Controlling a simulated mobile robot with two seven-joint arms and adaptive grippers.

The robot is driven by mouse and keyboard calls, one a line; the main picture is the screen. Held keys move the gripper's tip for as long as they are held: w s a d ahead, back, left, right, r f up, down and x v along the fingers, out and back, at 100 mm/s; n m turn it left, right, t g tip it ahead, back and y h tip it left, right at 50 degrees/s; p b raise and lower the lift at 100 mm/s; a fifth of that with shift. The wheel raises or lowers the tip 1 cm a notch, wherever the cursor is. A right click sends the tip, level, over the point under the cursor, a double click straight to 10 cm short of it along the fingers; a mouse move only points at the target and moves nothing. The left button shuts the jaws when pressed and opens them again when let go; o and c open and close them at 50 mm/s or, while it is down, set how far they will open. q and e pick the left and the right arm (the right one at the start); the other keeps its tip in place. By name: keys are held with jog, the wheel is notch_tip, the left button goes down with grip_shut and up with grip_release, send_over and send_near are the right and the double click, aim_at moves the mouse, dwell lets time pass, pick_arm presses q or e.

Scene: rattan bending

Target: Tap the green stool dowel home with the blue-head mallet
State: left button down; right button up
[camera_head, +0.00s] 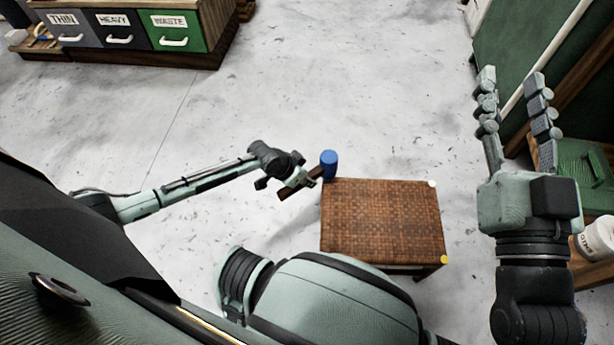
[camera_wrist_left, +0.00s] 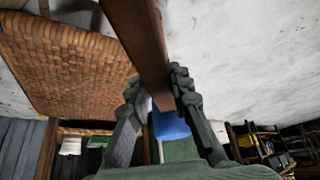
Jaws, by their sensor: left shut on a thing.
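My left gripper (camera_head: 300,180) is shut on the brown handle (camera_head: 289,192) of the mallet. The mallet's blue head (camera_head: 329,163) is at the far left corner of the woven stool (camera_head: 380,220); I cannot tell whether it touches. In the left wrist view, the handle (camera_wrist_left: 145,38) runs between the fingers, with part of the blue head (camera_wrist_left: 170,125) behind them. A white dowel end (camera_head: 432,184) shows at the far right corner and a yellow one (camera_head: 444,259) at the near right corner. No green dowel is visible. My right gripper (camera_head: 511,80) is open and empty, right of the stool.
A drawer cabinet (camera_head: 125,30) labelled THIN, HEAVY and WASTE stands at the back left. A green cabinet (camera_head: 540,40) and a green box (camera_head: 584,172) are on the right, with a white tub (camera_head: 598,238). The grey floor behind the stool is clear.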

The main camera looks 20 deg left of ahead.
pick_arm(q)
jog(key=shift+f, duration=0.1)
dwell(0.3)
notch_tip(320, 180, down, 3)
jog(key=shift+f+b, duration=0.15)
jog(key=shift+b, duration=1)
notch_tip(320, 180, up, 4)
jog(key=p, duration=0.3)
jog(key=shift+f+p, duration=0.25)
jog(key=shift+p, duration=0.1)
jog(key=shift+r, duration=0.1)
notch_tip(320, 180, up, 5)
jog(key=p, duration=0.5)
jog(key=shift+w, duration=0.1)
